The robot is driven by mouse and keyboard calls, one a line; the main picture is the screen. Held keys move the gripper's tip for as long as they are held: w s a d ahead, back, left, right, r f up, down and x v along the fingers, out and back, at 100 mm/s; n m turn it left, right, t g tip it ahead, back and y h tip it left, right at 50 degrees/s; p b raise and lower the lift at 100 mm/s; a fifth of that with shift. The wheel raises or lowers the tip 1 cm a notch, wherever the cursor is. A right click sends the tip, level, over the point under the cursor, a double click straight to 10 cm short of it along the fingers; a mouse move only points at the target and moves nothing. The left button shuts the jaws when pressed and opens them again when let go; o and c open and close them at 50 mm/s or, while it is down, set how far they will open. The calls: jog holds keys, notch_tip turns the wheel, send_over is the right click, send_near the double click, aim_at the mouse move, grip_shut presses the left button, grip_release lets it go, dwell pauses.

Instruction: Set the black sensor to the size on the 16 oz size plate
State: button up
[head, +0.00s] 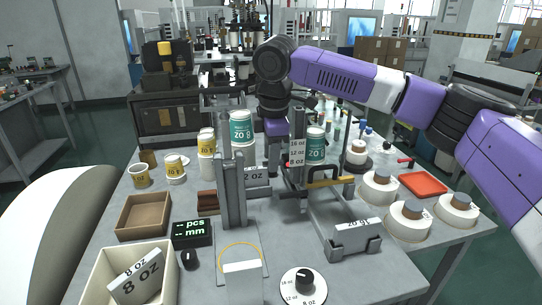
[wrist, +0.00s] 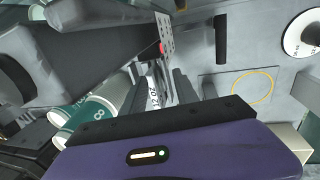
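The size scale (head: 297,152), a white strip marked with 16 oz above 12 oz, stands on an upright post near the table's middle. It shows edge-on in the wrist view (wrist: 153,92), with 12 oz readable. A dark block with a red light (wrist: 162,48), seemingly the black sensor, is near the holed plate beside it. My gripper (wrist: 160,87) is close to the scale, its two dark fingers apart on either side of the strip. In the head view the fingers are mostly hidden behind the posts. No separate 16 oz plate is clearly visible.
A 20 oz plate (head: 357,223) sits in a grey holder at right. A box (head: 98,290) holds 8 oz plates. A black display (head: 191,232), a dial (head: 303,287) and several white rolls stand around. Green cups (head: 316,146) are close to my gripper.

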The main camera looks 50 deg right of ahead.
jog(key=shift+f, duration=0.1)
grip_shut()
dwell(1.4)
